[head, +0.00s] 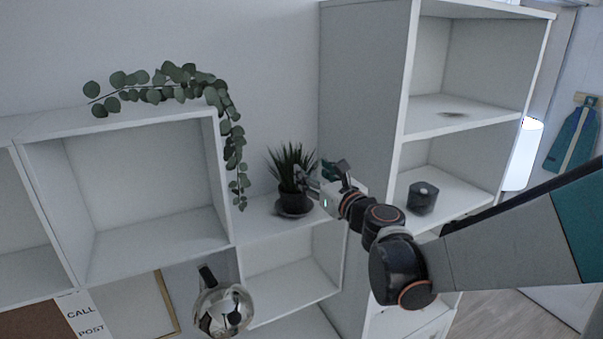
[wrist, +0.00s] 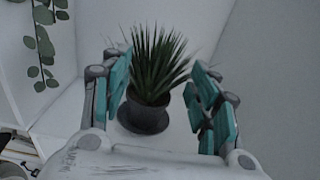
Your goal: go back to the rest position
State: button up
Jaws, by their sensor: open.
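My gripper (head: 322,174) is at the end of my arm, which reaches in from the right in the head view. It is open, beside a potted spiky plant (head: 291,169) in a dark pot on a saucer. In the wrist view the plant (wrist: 150,70) shows between the two teal finger pads of my gripper (wrist: 163,105). The pot (wrist: 146,115) stands upright on the white shelf, beyond the fingers. I cannot tell from these views whether a finger touches the leaves.
A tall white shelf unit (head: 362,60) stands right of the plant, with a dark round object (head: 423,197) inside. A trailing green vine (head: 160,85) hangs over the left cubby. A shiny metal kettle-like object (head: 221,309) is below. The left cubby (head: 150,190) is empty.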

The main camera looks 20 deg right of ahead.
jog(key=s+a+f+n+g+y+b, duration=0.1)
jog(key=s+a+f+n+g+b, duration=0.3)
jog(key=s+f+n+b, duration=0.45)
jog(key=s+a+f+n+g+y+b, duration=0.15)
jog(key=s+a+f+n+b, duration=0.35)
jog(key=f+n, duration=0.5)
jog(key=s+d+f+n+g+h+b, duration=0.2)
jog(key=s+d+f+n+b, duration=0.1)
jog(key=s+f+n+b, duration=0.2)
jog(key=s+d+f+n+g+h+b, duration=0.3)
jog(key=s+f+n+b, duration=0.3)
jog(key=s+f+n, duration=0.3)
notch_tip(320, 180, down, 3)
jog(key=shift+s+f+n+h, duration=0.2)
jog(key=shift+s+n+h, duration=0.15)
